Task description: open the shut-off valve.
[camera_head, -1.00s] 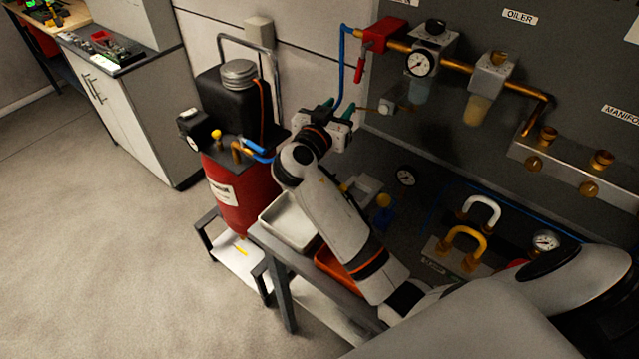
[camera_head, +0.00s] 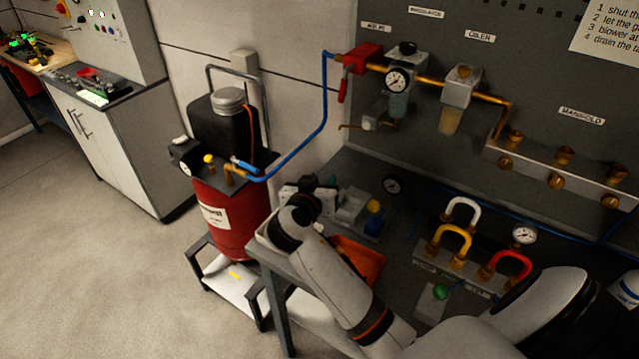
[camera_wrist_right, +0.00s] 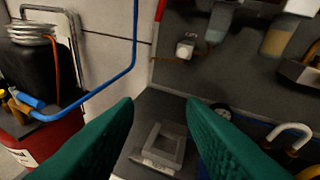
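The shut-off valve is a red block (camera_head: 360,57) at the left end of the copper pipe on the grey board. Its red lever (camera_head: 343,90) hangs down, across the line of the pipe. In the right wrist view only the lower end of the lever (camera_wrist_right: 160,9) shows at the top edge. My right gripper (camera_head: 318,188) is well below the valve, over the bench, touching nothing that I can see. In the right wrist view its green fingers (camera_wrist_right: 160,125) are wide apart with nothing between them. My left gripper is not in view.
A blue hose (camera_head: 310,140) runs from the red tank (camera_head: 225,215) up to the valve, near my right arm. A regulator with a gauge (camera_head: 397,82) and an oiler (camera_head: 458,90) sit right of the valve. A grey fixture (camera_head: 350,208) and an orange tray (camera_head: 358,262) lie on the bench.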

